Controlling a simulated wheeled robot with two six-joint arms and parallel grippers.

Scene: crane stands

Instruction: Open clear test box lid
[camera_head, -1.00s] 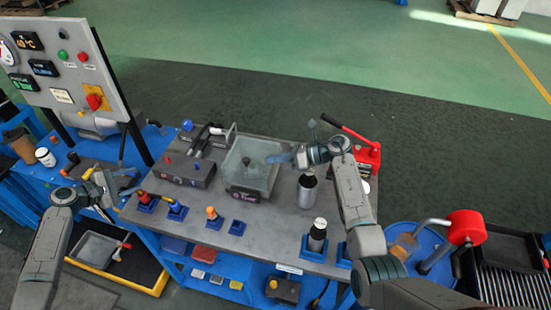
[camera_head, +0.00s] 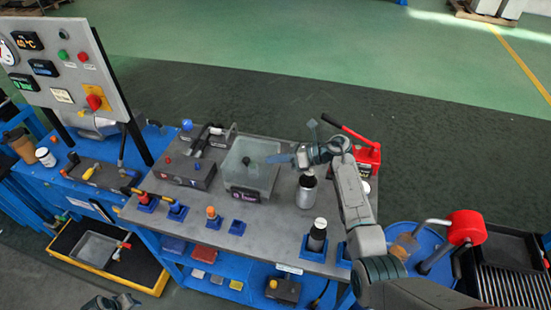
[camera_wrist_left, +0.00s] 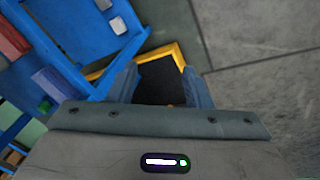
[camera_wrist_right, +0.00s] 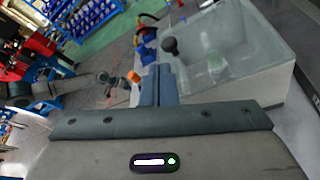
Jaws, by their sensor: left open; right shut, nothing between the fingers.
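The clear test box (camera_head: 236,182) stands on the grey bench top, a see-through box with a dark round knob (camera_head: 246,161) on top. The box also shows at the upper right of the right wrist view (camera_wrist_right: 262,82), with the knob (camera_wrist_right: 170,45) near its left side. My right gripper (camera_head: 272,159) is shut and empty, its fingertips pointing at the box's right side in the head view. In the right wrist view its closed fingers (camera_wrist_right: 158,72) are close to the box; I cannot tell whether they touch. My left gripper (camera_wrist_left: 160,72) is open and empty, low in front of the bench.
A grey bottle (camera_head: 306,192) stands right of the box, close to my right gripper. A red-handled hand pump (camera_head: 366,158) stands behind my right arm. A grey valve block (camera_head: 188,172) lies left of the box. A yellow-edged tray (camera_head: 62,246) is on the floor.

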